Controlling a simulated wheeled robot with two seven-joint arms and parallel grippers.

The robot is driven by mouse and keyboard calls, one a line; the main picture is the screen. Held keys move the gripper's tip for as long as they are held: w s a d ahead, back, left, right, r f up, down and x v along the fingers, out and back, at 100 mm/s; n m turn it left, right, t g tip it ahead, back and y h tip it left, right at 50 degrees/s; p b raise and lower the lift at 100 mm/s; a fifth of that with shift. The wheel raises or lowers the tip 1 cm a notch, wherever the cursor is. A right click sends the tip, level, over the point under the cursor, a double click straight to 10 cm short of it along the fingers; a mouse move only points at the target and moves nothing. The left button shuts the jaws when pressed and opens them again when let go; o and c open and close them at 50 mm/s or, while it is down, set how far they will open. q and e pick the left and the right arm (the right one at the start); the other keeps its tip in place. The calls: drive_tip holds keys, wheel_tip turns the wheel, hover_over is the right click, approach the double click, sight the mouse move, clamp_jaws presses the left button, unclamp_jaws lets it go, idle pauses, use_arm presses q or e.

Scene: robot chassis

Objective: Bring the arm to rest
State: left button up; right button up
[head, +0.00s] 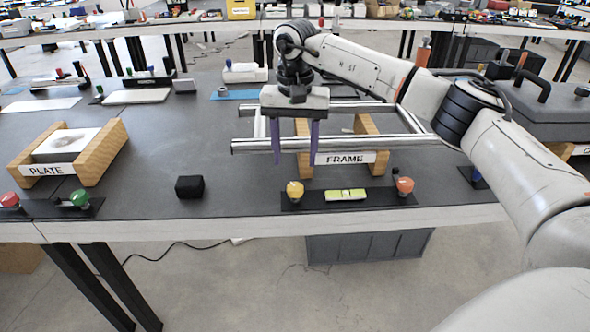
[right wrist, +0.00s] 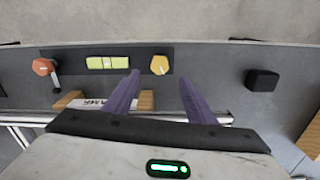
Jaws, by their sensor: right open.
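My right arm (head: 360,68) reaches in from the right over the table. Its gripper (head: 294,162) points down above the left part of the metal frame (head: 390,142), with its two purple fingers spread apart and nothing between them. In the right wrist view the fingers (right wrist: 158,88) are also apart and empty. The frame's bars lie across wooden blocks (head: 303,150) with a FRAME label (head: 345,158). I cannot tell how far the fingertips are above the table. My left gripper is not in view.
The PLATE stand (head: 102,152) is at the left. A dark case (head: 550,112) is at the right.

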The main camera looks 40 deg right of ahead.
drive_tip(key=shift+r, duration=1.1)
